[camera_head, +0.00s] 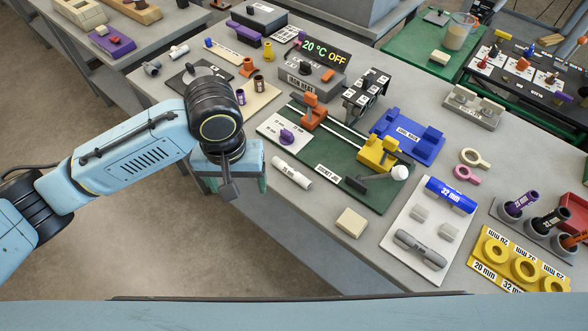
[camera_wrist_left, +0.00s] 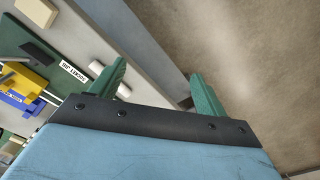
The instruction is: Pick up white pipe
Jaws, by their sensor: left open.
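The white pipe (camera_head: 292,172) is a short tube with a dark printed label. It lies on the grey table near its front edge, in front of the green jig board (camera_head: 330,165). My left gripper (camera_head: 235,187) is to the left of the pipe in the head view, around the table's front edge, apart from the pipe. A white piece beside the left finger there appears to be the pipe (camera_wrist_left: 96,67), partly hidden by that finger. My right gripper is not in view.
A beige block (camera_head: 351,222) lies right of the pipe near the edge. A grey heater box (camera_head: 305,75) stands behind the jig board. A white tray with a blue pipe (camera_head: 450,194) and a yellow ring rack (camera_head: 487,250) are at right. Open floor lies in front of the table.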

